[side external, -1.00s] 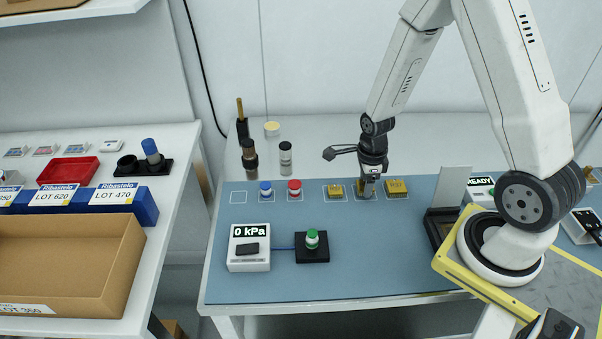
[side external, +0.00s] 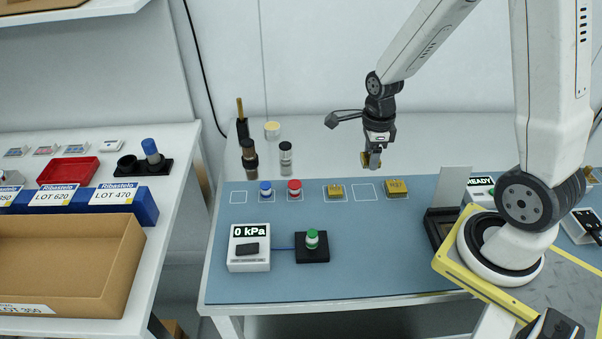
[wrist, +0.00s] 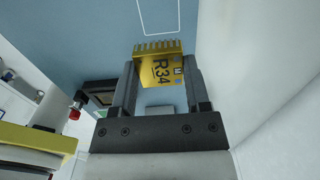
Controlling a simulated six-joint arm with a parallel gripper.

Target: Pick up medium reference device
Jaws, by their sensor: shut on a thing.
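My gripper (side external: 373,153) is shut on a gold device, the medium reference device (side external: 371,161), and holds it in the air above the blue mat. In the wrist view the device (wrist: 158,67) shows the marking R34 and a row of pins along one edge, between the two dark fingers of my gripper (wrist: 155,85). Another gold device (side external: 335,191) sits in a marked square left of an empty outlined square (side external: 365,192). A larger gold device marked R37 (side external: 396,188) sits to the right of that empty square.
A blue-topped part (side external: 265,188) and a red-topped part (side external: 294,187) stand in the same row. A 0 kPa gauge (side external: 249,260) and a green button (side external: 312,239) are nearer the front. A dark stand (side external: 441,222) with an upright plate is at right. The front middle mat is clear.

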